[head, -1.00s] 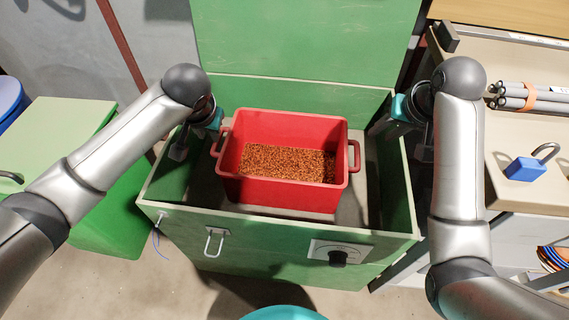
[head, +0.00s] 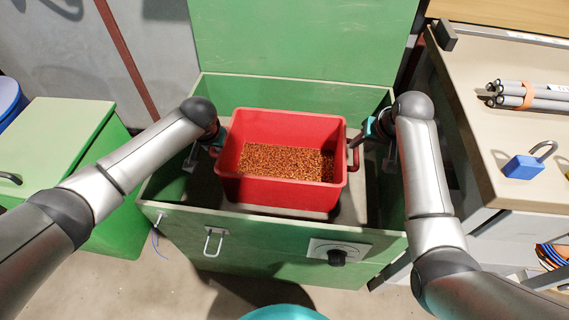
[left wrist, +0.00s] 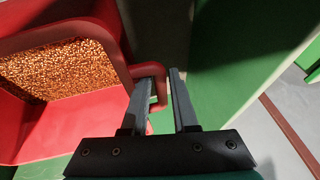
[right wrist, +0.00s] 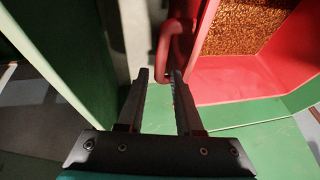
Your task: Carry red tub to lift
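The red tub (head: 282,195) stands inside the open green box (head: 270,235), filled low with copper-coloured granules (head: 285,162). It has a handle on each side. My left gripper (head: 203,152) is beside the left handle; in the left wrist view the open fingers (left wrist: 163,80) straddle that handle (left wrist: 156,92), with gaps visible. My right gripper (head: 372,150) is beside the right handle (head: 353,152). In the right wrist view its fingers (right wrist: 160,76) are open, and the handle (right wrist: 166,50) lies just past the tips, nearer the right finger. I cannot make out a lift.
The green box walls stand close outside both grippers, and its raised lid (head: 305,38) is behind. A bench (head: 475,85) with grey rods (head: 530,95) and a blue padlock (head: 522,167) is at right. A green cabinet (head: 50,145) is at left.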

